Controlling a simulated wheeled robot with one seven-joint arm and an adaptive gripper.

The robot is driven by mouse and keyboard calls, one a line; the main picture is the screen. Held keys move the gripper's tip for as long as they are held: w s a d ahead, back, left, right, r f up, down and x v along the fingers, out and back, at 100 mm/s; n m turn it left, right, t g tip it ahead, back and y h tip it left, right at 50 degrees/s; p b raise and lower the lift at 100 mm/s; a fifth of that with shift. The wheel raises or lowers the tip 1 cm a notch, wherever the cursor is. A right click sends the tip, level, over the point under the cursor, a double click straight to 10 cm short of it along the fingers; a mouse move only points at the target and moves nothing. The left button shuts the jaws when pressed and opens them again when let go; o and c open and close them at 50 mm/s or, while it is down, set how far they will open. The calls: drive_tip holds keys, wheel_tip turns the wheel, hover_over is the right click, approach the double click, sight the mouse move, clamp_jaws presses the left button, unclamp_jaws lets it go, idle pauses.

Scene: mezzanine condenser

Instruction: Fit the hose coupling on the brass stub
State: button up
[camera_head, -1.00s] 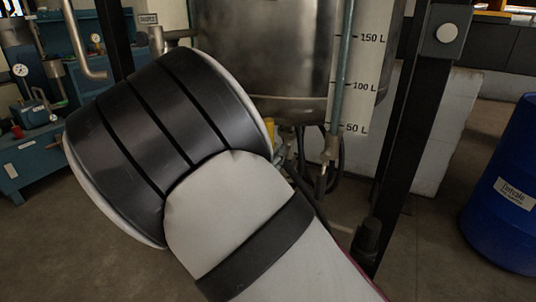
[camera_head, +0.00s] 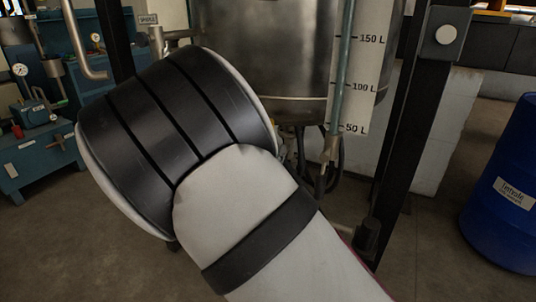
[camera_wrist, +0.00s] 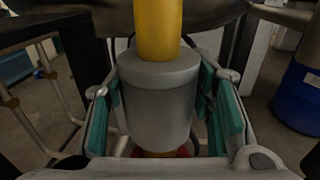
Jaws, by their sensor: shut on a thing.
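In the wrist view my gripper (camera_wrist: 158,80) is shut on a grey, round hose coupling (camera_wrist: 158,112), with a teal-padded finger on each side. A smooth yellow cylinder (camera_wrist: 158,28) rises from the top of the coupling and leaves the upper edge of the picture. I cannot tell whether it is the brass stub or part of the held piece, nor how deep it sits. A small red and orange part (camera_wrist: 152,154) shows below the coupling. In the head view my arm hides the gripper and the coupling.
A steel tank (camera_head: 265,55) with a litre scale (camera_head: 357,75) hangs ahead, with dark hoses (camera_head: 330,170) and a thin pipe below and beside it. A black post (camera_head: 415,130) stands to its right. A blue drum (camera_head: 508,190) is at far right, teal equipment (camera_head: 35,155) at left.

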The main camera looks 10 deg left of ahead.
drive_tip(key=shift+f+b, duration=1.75)
drive_tip(key=shift+f, duration=1.5)
idle(0.5)
drive_tip(key=o, duration=1.6)
drive_tip(key=shift+f, duration=0.1)
drive_tip(key=v, duration=1.2)
